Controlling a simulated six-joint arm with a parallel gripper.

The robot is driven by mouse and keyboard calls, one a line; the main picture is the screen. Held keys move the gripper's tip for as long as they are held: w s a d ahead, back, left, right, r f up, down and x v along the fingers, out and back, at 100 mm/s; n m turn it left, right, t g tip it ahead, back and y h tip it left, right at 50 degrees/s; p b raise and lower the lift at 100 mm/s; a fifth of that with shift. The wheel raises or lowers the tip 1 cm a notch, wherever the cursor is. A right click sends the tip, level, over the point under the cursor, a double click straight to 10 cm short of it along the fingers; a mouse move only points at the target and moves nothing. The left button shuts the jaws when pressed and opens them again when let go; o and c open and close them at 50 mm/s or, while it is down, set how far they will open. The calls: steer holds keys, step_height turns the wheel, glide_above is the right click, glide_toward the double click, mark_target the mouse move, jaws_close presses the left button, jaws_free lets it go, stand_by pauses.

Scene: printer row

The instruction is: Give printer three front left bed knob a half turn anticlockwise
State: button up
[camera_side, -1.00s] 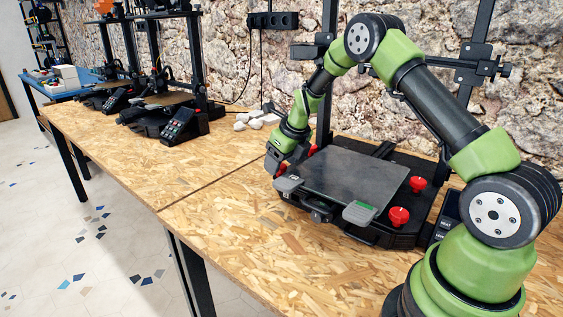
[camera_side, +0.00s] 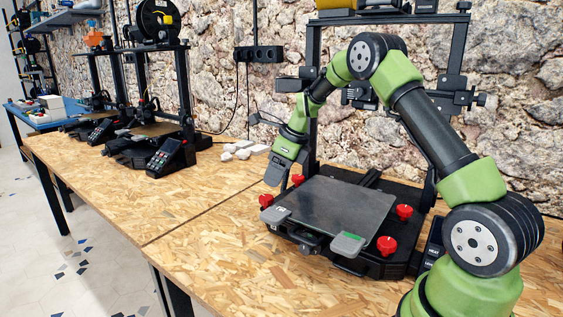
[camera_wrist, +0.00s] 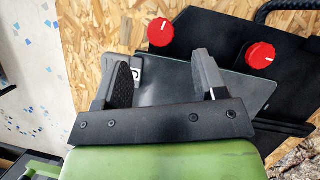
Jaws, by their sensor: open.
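The near printer's dark bed plate (camera_side: 335,205) has red knobs around it in the side view. Two are on the left, the nearer-left knob (camera_side: 266,200) and the knob behind it (camera_side: 298,180); two are on the right, one knob (camera_side: 404,212) and a nearer one (camera_side: 387,246). No printer number is legible.
Grey tabs stand at the bed's edge, a left tab (camera_side: 275,214) and a green-labelled tab (camera_side: 348,245). The printer's frame (camera_side: 312,125) rises behind my gripper. Other printers, one with a keypad (camera_side: 168,158), stand farther left. The wooden bench (camera_side: 205,205) between is mostly clear.

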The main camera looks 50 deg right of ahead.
mark_target(267, 197)
steer(key=x, duration=0.7)
steer(key=shift+r+m, duration=0.15)
steer(key=shift+m, duration=0.45)
steer(key=a+v, duration=0.1)
steer(key=v, duration=0.8)
steer(key=shift+h, duration=0.3)
steer(key=x, duration=0.9)
steer(key=shift+s+d+f, duration=0.15)
steer(key=shift+d+f, duration=0.1)
steer(key=shift+r+m, duration=0.25)
steer(key=shift+m, duration=0.35)
steer(key=m+h, duration=0.1)
steer(key=m, duration=0.2)
steer(key=shift+a+h, duration=0.15)
steer(key=shift+h, duration=0.15)
steer(key=shift+r+m, duration=0.25)
steer(key=shift+m, duration=0.05)
steer(key=s+d+r+n+y, duration=0.1)
steer(key=s+r+n, duration=0.3)
steer(key=r, duration=0.4)
steer(key=shift+r+y, duration=0.3)
steer(key=shift+r, duration=0.05)
